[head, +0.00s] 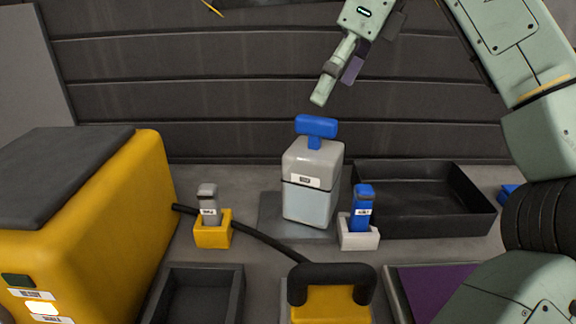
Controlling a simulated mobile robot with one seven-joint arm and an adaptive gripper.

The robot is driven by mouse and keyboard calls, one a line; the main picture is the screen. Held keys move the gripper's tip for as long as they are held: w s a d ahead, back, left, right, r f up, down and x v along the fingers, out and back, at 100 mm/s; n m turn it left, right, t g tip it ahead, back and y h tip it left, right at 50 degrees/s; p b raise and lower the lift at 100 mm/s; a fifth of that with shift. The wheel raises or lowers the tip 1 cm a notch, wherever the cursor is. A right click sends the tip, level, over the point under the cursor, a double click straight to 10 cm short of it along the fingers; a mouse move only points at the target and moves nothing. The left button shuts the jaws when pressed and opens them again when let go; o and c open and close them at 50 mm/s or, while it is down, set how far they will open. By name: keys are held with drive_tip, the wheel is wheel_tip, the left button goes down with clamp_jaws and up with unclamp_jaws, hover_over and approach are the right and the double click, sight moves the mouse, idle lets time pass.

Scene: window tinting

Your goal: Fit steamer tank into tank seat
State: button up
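The steamer tank (309,190), as I take it, is a grey and pale-blue block with a small label and a blue T-shaped handle (316,127) on top. It stands roughly upright on a flat grey plate (268,221) at the centre of the bench. I cannot tell whether this plate is the tank seat, as its middle is hidden under the tank. My gripper (322,92) points down just above the blue handle, apart from it. It shows side-on with one finger covering the other, so its opening is not clear.
A yellow holder (213,233) with a grey bottle stands left, a white holder (357,236) with a blue bottle right. A black tray (425,227) lies right. A black hose (255,236) crosses in front. A large yellow machine (128,230) fills the left.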

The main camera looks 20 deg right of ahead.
sight(316, 117)
drive_tip(key=shift+w+a+f, duration=0.15)
drive_tip(key=shift+w+f, duration=0.05)
drive_tip(key=x, duration=0.5)
drive_tip(key=shift+s+f, duration=0.1)
drive_tip(key=shift+s, duration=0.05)
drive_tip(key=f, duration=0.2)
drive_tip(key=a+f, duration=0.1)
drive_tip(key=f, duration=0.1)
drive_tip(key=shift+p, duration=0.3)
drive_tip(key=shift+w+a+f, duration=0.15)
drive_tip(key=shift+w+f, duration=0.2)
drive_tip(key=shift+f, duration=0.2)
drive_tip(key=shift+c, duration=0.6)
drive_tip(key=c, duration=1.8)
drive_tip(key=shift+c, duration=0.6)
drive_tip(key=shift+r, duration=0.15)
